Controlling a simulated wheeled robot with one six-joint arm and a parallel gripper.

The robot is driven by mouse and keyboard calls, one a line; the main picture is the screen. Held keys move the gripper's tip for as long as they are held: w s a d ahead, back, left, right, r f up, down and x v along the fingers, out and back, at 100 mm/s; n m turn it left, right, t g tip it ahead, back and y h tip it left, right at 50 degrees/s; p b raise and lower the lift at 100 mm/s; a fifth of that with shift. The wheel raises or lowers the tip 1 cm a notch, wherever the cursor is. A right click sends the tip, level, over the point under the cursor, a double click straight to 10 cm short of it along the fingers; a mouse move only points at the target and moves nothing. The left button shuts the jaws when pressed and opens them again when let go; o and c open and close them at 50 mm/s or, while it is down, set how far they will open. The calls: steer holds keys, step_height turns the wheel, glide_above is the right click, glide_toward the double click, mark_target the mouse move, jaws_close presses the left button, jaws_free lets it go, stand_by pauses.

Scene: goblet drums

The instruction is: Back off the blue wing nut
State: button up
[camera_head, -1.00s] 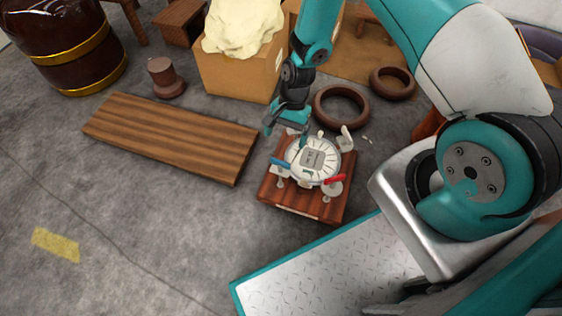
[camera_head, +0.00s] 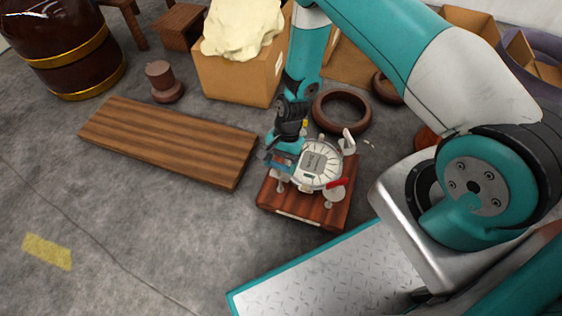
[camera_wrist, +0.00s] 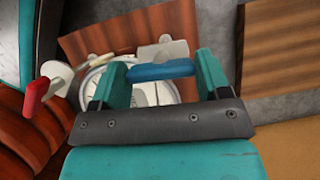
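The blue wing nut (camera_wrist: 160,71) is a short blue bar on a pale metal fitting at the edge of a round white dial-like device (camera_head: 318,163). In the head view my gripper (camera_head: 281,163) is down at the device's left side and mostly hides the nut. In the wrist view my gripper (camera_wrist: 160,76) has its two teal fingers wide apart, one at each end of the blue bar. Any contact between fingertips and bar is unclear. A red wing nut (camera_head: 337,183) is on the device's front right; it also shows in the wrist view (camera_wrist: 37,96).
The device sits on a reddish wooden base (camera_head: 308,209) on the floor. A striped wooden board (camera_head: 165,140) lies to the left. A brown ring (camera_head: 342,110) and a cardboard box (camera_head: 238,78) are behind.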

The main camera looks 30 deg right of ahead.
steer(key=shift+c, duration=1.4)
